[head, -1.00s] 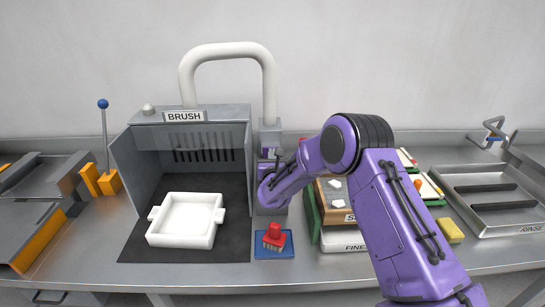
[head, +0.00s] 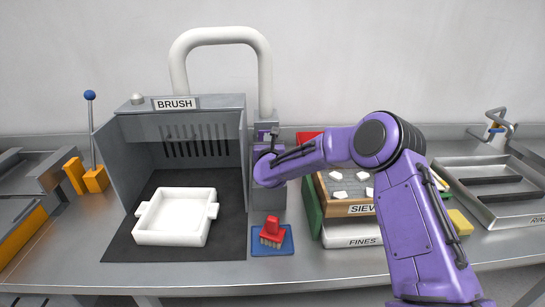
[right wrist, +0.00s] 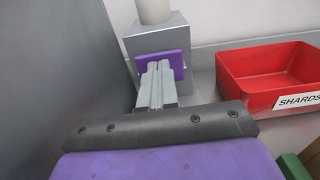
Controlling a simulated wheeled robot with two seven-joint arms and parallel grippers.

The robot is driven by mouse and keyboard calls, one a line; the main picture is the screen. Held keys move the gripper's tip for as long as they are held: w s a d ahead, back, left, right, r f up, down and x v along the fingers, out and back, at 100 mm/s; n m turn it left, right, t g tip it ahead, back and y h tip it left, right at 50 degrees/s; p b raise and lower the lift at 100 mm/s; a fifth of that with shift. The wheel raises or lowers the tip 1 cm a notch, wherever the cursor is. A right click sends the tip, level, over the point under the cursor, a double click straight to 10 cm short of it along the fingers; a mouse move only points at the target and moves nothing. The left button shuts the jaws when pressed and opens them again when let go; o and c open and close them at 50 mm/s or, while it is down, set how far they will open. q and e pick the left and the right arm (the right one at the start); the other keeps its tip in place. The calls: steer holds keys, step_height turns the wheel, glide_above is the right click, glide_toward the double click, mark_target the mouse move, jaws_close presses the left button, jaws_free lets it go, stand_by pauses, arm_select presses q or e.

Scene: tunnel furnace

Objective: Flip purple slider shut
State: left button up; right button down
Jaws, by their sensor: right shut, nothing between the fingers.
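The purple slider (right wrist: 174,64) is a flat plate on the front of the grey box under the white pipe, seen in the right wrist view. In the head view a small part of the purple slider (head: 264,137) shows above my right wrist. My right gripper (right wrist: 158,66) is shut and empty. Its fingertips overlap the left part of the slider in the wrist view; I cannot tell whether they touch it. In the head view my right arm hides the fingers. My left gripper is not in view.
The grey BRUSH booth (head: 243,170) stands close on the left, holding a white tray (head: 172,239). A red SHARDS bin (right wrist: 268,88) lies to the right. A red brush (head: 271,232) on a blue mat, a SIEVE box (head: 362,210) and a FINES tray (head: 352,242) are nearby.

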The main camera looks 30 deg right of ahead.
steer(key=b+v, duration=0.1)
steer(key=v, duration=0.2)
steer(key=b+v, duration=0.1)
steer(key=v, duration=0.3)
steer(key=shift+s+d, duration=0.25)
steer(key=shift+s, duration=0.15)
steer(key=v, duration=0.2)
steer(key=b+v, duration=0.1)
steer(key=v, duration=0.1)
steer(key=shift+w+a+f, duration=0.1)
steer(key=shift+a+f, duration=0.1)
steer(key=shift+a, duration=0.1)
steer(key=shift+s+a+r+b, duration=0.2)
steer(key=shift+s+a+b, duration=0.1)
steer(key=shift+s, duration=0.35)
steer(key=shift+w+f, duration=0.1)
steer(key=shift+w, duration=0.05)
